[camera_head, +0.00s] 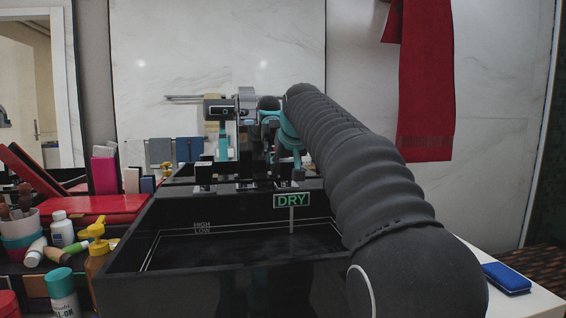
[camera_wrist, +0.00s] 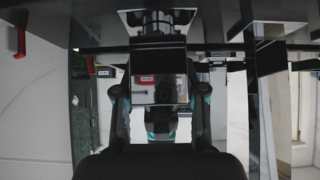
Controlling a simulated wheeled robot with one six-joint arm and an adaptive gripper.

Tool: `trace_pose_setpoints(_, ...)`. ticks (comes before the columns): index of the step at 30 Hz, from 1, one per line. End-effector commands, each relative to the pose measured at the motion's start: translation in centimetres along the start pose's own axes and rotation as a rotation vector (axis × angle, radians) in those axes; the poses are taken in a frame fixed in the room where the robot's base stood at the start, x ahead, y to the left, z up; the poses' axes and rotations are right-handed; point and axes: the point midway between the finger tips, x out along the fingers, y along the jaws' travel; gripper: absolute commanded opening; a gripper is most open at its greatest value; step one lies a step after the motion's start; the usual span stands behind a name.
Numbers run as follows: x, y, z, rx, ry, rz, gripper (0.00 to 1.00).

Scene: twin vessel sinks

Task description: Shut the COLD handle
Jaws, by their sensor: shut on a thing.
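A black vessel sink (camera_head: 130,252) stands in front of me, with a green DRY sign (camera_head: 291,200) above its basin. Dark tap fittings stand along its back edge, with a left handle (camera_head: 204,177) clear of my gripper. My gripper (camera_head: 284,160) is at the right-hand fittings, partly hidden by my own arm. In the wrist view my gripper (camera_wrist: 160,92) has its two fingers on either side of a dark tap handle (camera_wrist: 158,54) and is shut on it. I cannot read a COLD label on it, and its angle is unclear.
Bottles and tubes crowd the counter at left, including a white bottle (camera_head: 62,229) and a yellow-topped pump bottle (camera_head: 97,240). A blue box (camera_head: 506,278) lies on the white counter at right. A red towel (camera_head: 427,85) hangs on the back wall.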

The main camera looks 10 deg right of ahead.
Motion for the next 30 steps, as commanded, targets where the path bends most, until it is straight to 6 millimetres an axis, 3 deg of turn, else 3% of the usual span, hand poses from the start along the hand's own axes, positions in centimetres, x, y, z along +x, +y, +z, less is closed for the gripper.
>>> trace_pose_setpoints(13,0.1,0.1,0.0,0.025,0.001,0.024,0.06)
trace_pose_setpoints(14,0.1,0.1,0.0,0.025,0.001,0.024,0.48)
trace_pose_setpoints(16,0.1,0.1,0.0,0.025,0.001,0.024,0.66)
trace_pose_setpoints(26,-0.1,0.1,0.0,0.024,0.002,0.024,0.67)
trace_pose_setpoints(30,-1.1,0.1,-0.1,0.024,0.004,0.023,0.67)
